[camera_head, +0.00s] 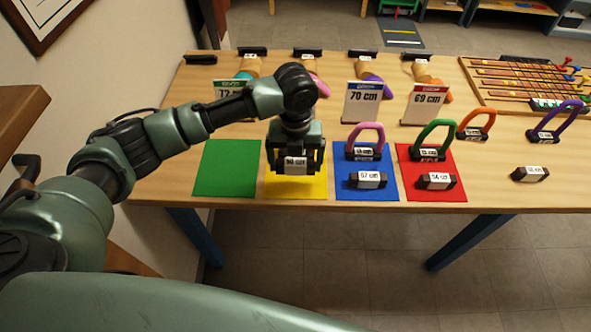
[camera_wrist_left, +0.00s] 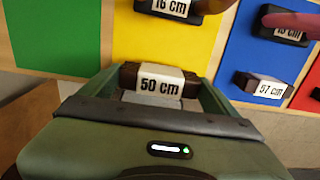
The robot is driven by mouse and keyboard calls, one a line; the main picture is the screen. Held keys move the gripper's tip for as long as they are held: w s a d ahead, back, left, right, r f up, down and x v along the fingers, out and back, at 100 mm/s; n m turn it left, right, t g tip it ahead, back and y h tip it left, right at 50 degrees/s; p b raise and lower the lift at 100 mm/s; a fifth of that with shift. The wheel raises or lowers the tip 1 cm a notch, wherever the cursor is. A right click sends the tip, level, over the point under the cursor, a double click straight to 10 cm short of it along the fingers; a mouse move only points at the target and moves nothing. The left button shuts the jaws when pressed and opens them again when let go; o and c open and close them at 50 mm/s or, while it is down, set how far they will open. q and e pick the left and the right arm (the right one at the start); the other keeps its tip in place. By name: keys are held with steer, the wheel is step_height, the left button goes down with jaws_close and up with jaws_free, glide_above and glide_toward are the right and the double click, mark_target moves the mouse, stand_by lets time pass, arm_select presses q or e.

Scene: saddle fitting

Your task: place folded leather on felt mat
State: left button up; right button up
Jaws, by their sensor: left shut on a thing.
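My left gripper (camera_head: 295,162) is shut on a dark folded leather with a white "50 cm" label (camera_wrist_left: 160,86). It holds the leather over the front part of the yellow felt mat (camera_head: 296,190); I cannot tell if the leather touches the mat. The wrist view shows the yellow mat (camera_wrist_left: 140,40) with a dark block labelled "16 cm" (camera_wrist_left: 168,8) on it, beyond the held leather. Folded leathers labelled "57 cm" (camera_head: 368,180) and "54 cm" (camera_head: 436,181) lie on the blue mat (camera_head: 347,192) and red mat (camera_head: 410,190). My right gripper is not in view.
The green mat (camera_head: 226,170) is bare. A pink arch (camera_head: 366,128) and a green arch (camera_head: 434,124) stand on the blue and red mats. Another folded leather (camera_head: 529,173) lies on bare table at right. Number cards (camera_head: 362,102), more arches and a rack (camera_head: 530,85) stand behind.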

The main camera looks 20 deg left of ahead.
mark_target(296, 172)
arm_select(q)
step_height(296, 172, down, 4)
steer(key=shift+p, duration=0.4)
steer(key=shift+f, duration=0.5)
steer(key=o, duration=1.3)
steer(key=shift+f, duration=0.15)
steer(key=shift+c, duration=0.2)
steer(key=shift+r, duration=0.55)
step_height(296, 172, up, 10)
steer(key=b, duration=0.2)
steer(key=shift+r+b, duration=0.25)
steer(key=shift+b, duration=0.15)
steer(key=shift+r, duration=0.4)
